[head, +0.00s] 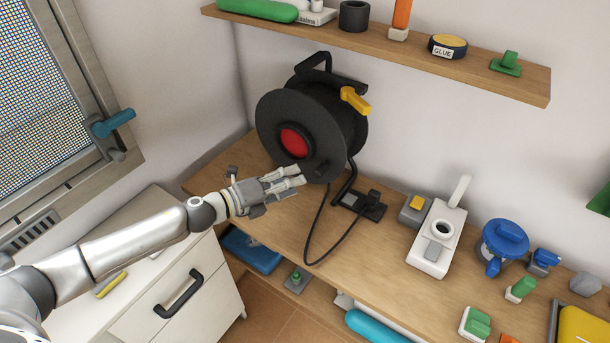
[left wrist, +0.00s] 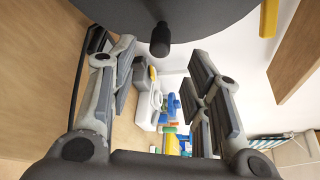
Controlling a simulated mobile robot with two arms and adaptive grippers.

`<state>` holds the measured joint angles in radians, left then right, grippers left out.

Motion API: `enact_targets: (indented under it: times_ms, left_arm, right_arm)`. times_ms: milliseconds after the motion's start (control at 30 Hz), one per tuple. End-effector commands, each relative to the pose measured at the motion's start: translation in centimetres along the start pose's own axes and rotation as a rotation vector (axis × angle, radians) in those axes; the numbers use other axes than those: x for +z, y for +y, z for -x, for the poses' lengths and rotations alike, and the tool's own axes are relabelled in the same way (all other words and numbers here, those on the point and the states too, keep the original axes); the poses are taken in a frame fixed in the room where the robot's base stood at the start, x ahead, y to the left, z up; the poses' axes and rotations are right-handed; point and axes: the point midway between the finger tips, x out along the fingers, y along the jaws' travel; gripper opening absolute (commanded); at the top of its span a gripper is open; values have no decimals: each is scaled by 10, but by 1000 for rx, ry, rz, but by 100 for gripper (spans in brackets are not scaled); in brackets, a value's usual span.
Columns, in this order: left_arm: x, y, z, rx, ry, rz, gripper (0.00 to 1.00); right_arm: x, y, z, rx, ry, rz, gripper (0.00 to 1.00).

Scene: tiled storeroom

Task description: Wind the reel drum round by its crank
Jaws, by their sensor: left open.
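The reel drum (head: 270,115) is a black disc with a red hub (head: 294,141), upright in a black frame on the wooden bench. Its crank knob (head: 322,171) is a short dark peg low on the drum's face. In the left wrist view the knob (left wrist: 160,40) hangs below the drum's dark edge (left wrist: 150,12). My left gripper (head: 301,176) is open and empty just in front of the drum's lower face. In the wrist view its fingers stand apart to either side, with the knob between them towards the top. I see no contact. My right gripper is out of view.
A yellow handle (head: 355,100) sticks out at the reel's upper right. A black cable (head: 311,235) loops over the bench (head: 385,265) to a black plug block (head: 362,204). A white device (head: 437,238) and blue parts stand to the right. A shelf (head: 400,50) overhangs behind.

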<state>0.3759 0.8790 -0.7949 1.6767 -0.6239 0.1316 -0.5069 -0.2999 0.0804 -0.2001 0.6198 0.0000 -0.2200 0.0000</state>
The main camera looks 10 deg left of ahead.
Motion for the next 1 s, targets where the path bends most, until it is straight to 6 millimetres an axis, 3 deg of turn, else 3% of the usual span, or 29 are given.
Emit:
enact_targets:
  times_ms: [300, 867, 1000]
  left_arm:
    - [0, 0, 24, 0, 0, 2, 45]
    - [-1, 0, 24, -1, -4, 8, 45]
    - [-8, -7, 19, -10, -65, 114, 45]
  right_arm:
    - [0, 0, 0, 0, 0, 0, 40]
    - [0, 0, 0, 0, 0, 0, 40]
    - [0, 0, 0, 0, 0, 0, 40]
